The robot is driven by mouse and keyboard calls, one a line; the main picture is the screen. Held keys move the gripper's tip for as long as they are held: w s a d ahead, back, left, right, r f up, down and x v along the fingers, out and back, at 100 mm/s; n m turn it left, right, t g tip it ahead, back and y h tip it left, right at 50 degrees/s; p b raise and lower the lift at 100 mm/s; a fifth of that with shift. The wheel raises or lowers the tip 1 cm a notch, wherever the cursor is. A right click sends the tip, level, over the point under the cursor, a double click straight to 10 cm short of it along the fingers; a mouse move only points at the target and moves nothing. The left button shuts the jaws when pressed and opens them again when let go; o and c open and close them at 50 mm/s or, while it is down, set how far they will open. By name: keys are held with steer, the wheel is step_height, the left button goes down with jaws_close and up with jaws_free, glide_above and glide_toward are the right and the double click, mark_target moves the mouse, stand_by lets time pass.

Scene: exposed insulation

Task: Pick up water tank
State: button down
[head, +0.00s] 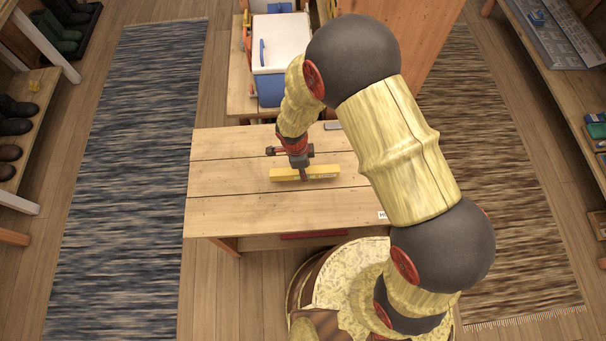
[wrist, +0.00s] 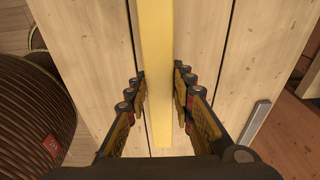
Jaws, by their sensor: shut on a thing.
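A long yellow bar (head: 323,172) lies across the wooden table (head: 235,165). It also shows in the wrist view (wrist: 156,40), running from the top edge down between the fingers. My gripper (head: 303,173) points down at the middle of the bar. In the wrist view its fingers (wrist: 160,76) stand on either side of the bar and are shut on it. Whether the bar touches the table or is slightly raised is hard to tell. Nothing in view is clearly a water tank, other than possibly the white and blue box (head: 282,45) behind the table.
A small grey bar (head: 332,126) lies at the table's far edge and shows in the wrist view (wrist: 255,124). A white label (head: 382,215) is near the front edge. The table's left side is clear. Shelves with boots (head: 18,125) stand left, beyond a blue rug (head: 130,170).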

steer(key=shift+w+a+f, duration=0.15)
steer(key=shift+w+f, duration=0.05)
steer(key=shift+f, duration=0.2)
steer(key=shift+f+b, duration=0.65)
steer(key=shift+f, duration=0.7)
steer(key=shift+f, duration=0.15)
steer(key=c, duration=1.5)
jaws_free()
steer(key=shift+c, duration=0.2)
steer(key=r+p, duration=0.1)
steer(key=r, duration=0.3)
steer(key=a+r+p, duration=0.1)
steer(key=r, duration=0.3)
steer(key=r+p, duration=0.1)
steer(key=r, duration=0.3)
steer(key=shift+s+a+r+p, duration=0.1)
steer(key=shift+a+p, duration=0.1)
steer(key=shift+p, duration=0.1)
